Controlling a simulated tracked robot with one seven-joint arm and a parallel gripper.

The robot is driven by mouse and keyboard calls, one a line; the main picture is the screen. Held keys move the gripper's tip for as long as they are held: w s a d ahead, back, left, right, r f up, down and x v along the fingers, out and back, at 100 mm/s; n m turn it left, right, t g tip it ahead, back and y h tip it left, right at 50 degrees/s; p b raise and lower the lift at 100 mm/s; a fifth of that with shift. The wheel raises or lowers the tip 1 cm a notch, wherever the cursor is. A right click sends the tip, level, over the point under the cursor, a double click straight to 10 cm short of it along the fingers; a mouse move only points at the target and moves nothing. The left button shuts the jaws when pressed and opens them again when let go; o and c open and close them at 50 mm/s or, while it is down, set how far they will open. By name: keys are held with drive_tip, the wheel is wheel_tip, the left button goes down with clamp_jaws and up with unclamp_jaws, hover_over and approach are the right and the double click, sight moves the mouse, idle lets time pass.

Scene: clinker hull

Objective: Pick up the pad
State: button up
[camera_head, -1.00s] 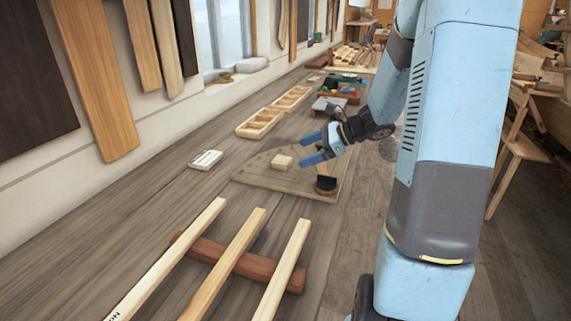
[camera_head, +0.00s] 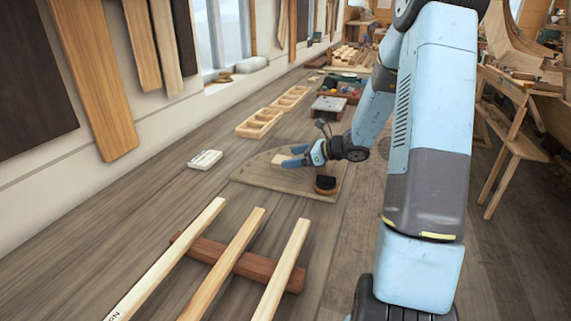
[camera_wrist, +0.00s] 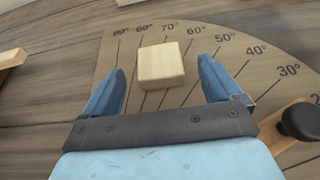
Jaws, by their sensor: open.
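The pad appears to be the small pale wooden block (camera_head: 277,159) on the flat board (camera_head: 262,179). In the wrist view the block (camera_wrist: 161,66) lies on the board (camera_wrist: 232,62), which carries printed angle marks from about 30° to 90°. My gripper (camera_head: 289,156) is low over the board and partly hides the block in the head view. In the wrist view my gripper (camera_wrist: 161,72) has its blue fingers apart, one to each side of the block, with a gap on both sides. The block is not gripped.
A dark knob (camera_wrist: 300,122) on a wooden piece is right of my gripper. A white slab (camera_head: 205,159) lies left of the board. Compartmented wooden trays (camera_head: 260,122) and a grey-topped block (camera_head: 328,106) stand behind. Pale strips (camera_head: 236,250) rest across a reddish beam (camera_head: 263,268) in front.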

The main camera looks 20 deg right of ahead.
sight(282, 159)
drive_tip(key=shift+x, duration=2.8)
drive_tip(key=shift+s, duration=0.1)
drive_tip(key=c, duration=1.1)
